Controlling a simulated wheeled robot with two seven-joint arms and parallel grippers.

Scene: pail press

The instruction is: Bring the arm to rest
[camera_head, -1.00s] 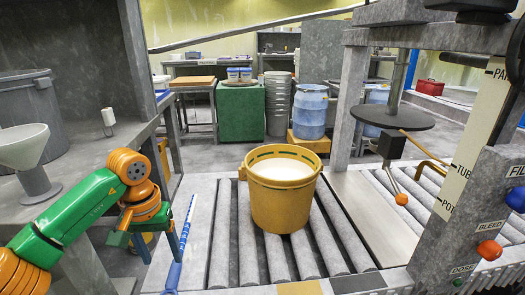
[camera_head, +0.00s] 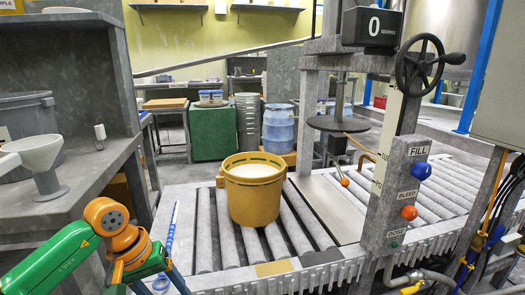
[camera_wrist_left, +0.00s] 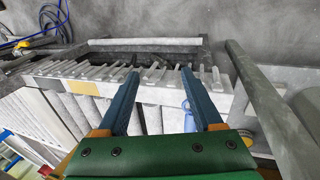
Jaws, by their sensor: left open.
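My left arm, green and orange, comes in from the lower left in the head view. My left gripper (camera_head: 160,285) is low at the front left corner of the roller conveyor, with its blue fingers partly cut off by the frame's lower edge. In the left wrist view the two blue fingers (camera_wrist_left: 160,75) stand apart with nothing between them, and the conveyor's edge and the floor lie beyond. A yellow pail (camera_head: 254,190) with whitish contents stands upright on the rollers, apart from the gripper. My right gripper is not in view.
A round dark plate (camera_head: 338,124) hangs behind. A white funnel (camera_head: 35,155) stands on the left bench. Bare floor shows below the gripper.

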